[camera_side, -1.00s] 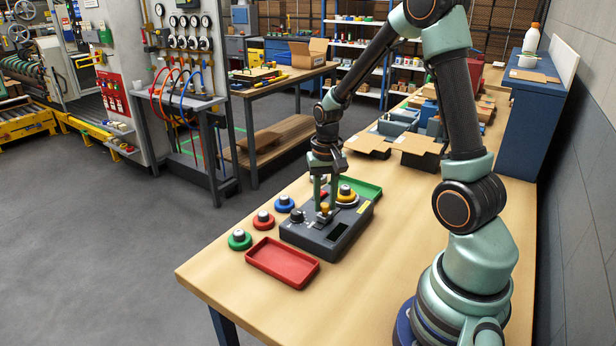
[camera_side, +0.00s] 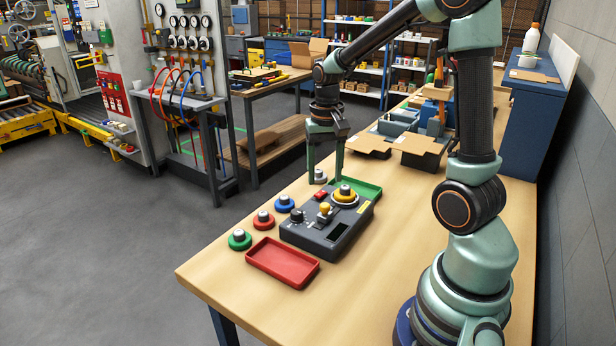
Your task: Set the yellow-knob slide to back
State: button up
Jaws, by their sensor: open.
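The yellow-knob slide (camera_side: 324,208) stands on top of the dark grey control box (camera_side: 352,240). The slot around it is too small to read, so I cannot tell its exact setting. My gripper (camera_side: 326,181) is open and empty, with its two fingers pointing down above the far end of the box. It is apart from the yellow knob, higher and farther back. A black dial (camera_side: 297,215), a red button (camera_side: 320,194) and a yellow ring with a grey knob (camera_side: 345,193) are also on the box.
A red tray (camera_side: 283,263) lies in front of the box, and a green tray (camera_side: 370,190) lies behind it. Blue (camera_side: 284,204), red (camera_side: 263,220) and green (camera_side: 239,240) knobbed discs stand to the left. The right front tabletop is clear.

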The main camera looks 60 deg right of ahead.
jog(key=shift+r, duration=2.15)
jog(key=s+a+r+n+t, duration=0.2)
jog(key=a+n, duration=0.2)
jog(key=a, duration=0.3)
jog(key=s+a+r+n+t, duration=0.3)
jog(key=a+n, duration=0.2)
jog(key=a, duration=0.2)
jog(key=shift+a+t, duration=0.15)
jog(key=shift+t, duration=0.15)
